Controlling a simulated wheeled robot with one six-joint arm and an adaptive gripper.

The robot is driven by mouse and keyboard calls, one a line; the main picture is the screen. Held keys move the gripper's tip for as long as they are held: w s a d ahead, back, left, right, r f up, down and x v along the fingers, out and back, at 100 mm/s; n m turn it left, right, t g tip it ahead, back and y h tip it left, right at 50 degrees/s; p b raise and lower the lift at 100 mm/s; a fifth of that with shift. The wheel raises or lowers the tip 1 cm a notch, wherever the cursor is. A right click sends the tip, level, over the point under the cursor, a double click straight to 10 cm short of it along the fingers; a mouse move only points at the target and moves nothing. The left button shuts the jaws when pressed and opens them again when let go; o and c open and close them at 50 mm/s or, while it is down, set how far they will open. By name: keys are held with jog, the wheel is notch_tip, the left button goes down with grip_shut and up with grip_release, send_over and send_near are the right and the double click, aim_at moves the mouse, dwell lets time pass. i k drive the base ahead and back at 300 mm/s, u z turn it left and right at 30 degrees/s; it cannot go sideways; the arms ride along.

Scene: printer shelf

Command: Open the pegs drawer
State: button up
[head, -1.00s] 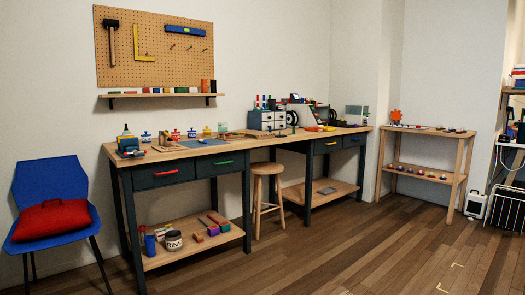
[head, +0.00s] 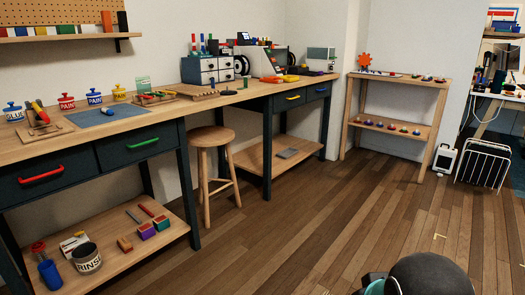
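Which drawer is the pegs drawer cannot be told; no label is readable. The near workbench has a dark drawer with a red handle (head: 41,175) and one with a green handle (head: 142,143). The far workbench has a drawer with a yellow handle (head: 294,98) and one with a blue handle (head: 320,91). All four look shut. My gripper is not in view; only a dark rounded part of my own body shows at the bottom right.
A wooden stool (head: 212,137) stands between the two workbenches. Paint pots (head: 95,98) and a blue mat (head: 105,115) are on the near bench top. A wooden shelf stand (head: 398,79) and a wire rack (head: 484,163) are further back. The wooden floor (head: 310,215) is clear.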

aim_at(206, 77)
jog(key=i, duration=2.4)
jog(key=u, duration=0.3)
